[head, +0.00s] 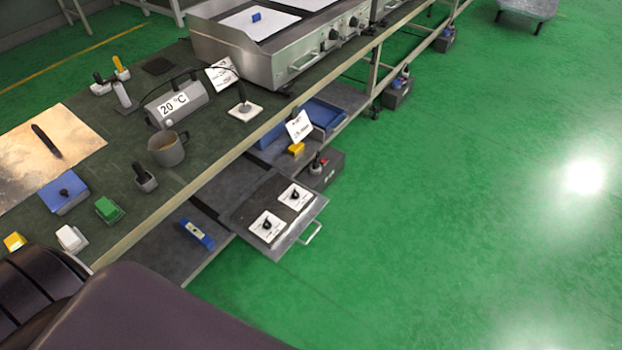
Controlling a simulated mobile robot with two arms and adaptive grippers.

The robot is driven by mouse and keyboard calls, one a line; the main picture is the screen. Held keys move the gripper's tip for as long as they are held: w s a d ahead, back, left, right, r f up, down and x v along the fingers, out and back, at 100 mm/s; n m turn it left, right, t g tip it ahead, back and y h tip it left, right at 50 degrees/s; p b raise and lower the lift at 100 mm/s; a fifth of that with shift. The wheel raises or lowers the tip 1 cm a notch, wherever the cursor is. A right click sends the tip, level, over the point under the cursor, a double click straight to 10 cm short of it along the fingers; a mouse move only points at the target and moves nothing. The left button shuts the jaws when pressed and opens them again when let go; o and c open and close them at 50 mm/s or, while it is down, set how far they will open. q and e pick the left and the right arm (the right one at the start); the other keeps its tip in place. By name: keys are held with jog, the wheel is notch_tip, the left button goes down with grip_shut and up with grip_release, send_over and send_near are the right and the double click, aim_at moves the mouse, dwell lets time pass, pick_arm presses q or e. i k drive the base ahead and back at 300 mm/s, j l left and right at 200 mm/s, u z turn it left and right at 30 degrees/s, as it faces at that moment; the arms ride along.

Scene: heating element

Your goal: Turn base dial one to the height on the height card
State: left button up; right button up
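Two black dials on white plates, one nearer (266,225) and one farther (294,196), sit on a pulled-out tray with a handle below the bench. Dark boxes with small knobs (321,163) stand low by the bench legs; I cannot tell which dial is base dial one. A white card (299,126) stands on the lower shelf behind a yellow block (296,149). Another white card (222,73) stands on the bench top. The print on both is too small to read surely. Neither of my grippers is in view.
The bench top (120,150) holds a grey display reading 20 °C (178,103), a mug (168,149), a joystick on a white base (244,108) and a steel griddle (280,50). A blue level (197,234) lies on the lower shelf.

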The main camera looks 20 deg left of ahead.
aim_at(267, 224)
jog(key=u, duration=0.75)
